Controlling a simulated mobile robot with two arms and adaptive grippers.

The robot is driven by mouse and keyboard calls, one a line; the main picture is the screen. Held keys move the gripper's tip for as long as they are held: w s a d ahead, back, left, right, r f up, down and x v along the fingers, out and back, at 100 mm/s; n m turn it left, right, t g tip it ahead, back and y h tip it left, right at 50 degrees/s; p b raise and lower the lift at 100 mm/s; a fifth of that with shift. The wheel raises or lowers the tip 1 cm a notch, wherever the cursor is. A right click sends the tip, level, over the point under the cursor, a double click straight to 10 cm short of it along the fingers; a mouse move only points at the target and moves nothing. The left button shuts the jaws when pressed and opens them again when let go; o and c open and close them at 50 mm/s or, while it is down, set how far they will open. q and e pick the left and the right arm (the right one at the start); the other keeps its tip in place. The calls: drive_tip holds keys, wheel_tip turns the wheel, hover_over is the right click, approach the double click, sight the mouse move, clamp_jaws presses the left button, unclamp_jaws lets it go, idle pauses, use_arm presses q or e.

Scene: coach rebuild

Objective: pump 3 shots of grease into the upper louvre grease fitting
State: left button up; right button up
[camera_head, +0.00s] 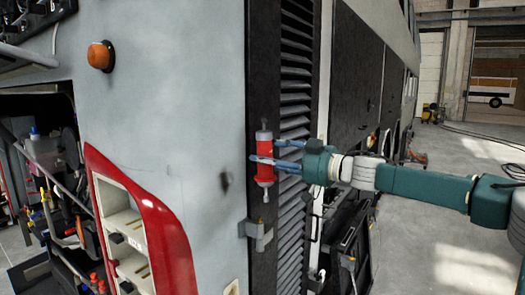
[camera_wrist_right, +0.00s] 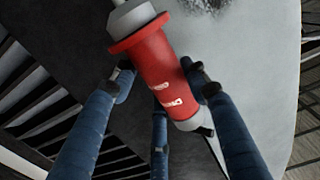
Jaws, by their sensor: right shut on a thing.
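A red grease gun (camera_head: 265,175) with grey ends stands roughly upright in front of the dark louvre panel (camera_head: 294,105) on the coach's corner. My right gripper (camera_head: 272,160) comes in from the right with its blue fingers shut around the red body. In the right wrist view the red barrel (camera_wrist_right: 162,75) with white lettering lies tilted between the fingers, its grey cap at the top. I cannot make out the upper louvre grease fitting; the gun and the fingers cover part of the panel. My left gripper is not in view.
An orange lamp (camera_head: 101,56) sticks out from the grey coach panel (camera_head: 165,120). A metal bracket (camera_head: 258,236) sits below the gun. An open red-framed compartment (camera_head: 172,238) and an engine bay lie at the left. The floor (camera_head: 450,225) at the right is mostly clear.

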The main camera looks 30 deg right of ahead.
drive_tip(key=shift+s+r+p, duration=0.3)
drive_tip(key=shift+s+r, duration=0.1)
drive_tip(key=v, duration=0.5)
drive_tip(key=shift+s+d+f, duration=0.1)
drive_tip(key=shift+s+f, duration=0.05)
drive_tip(key=shift+f, duration=0.15)
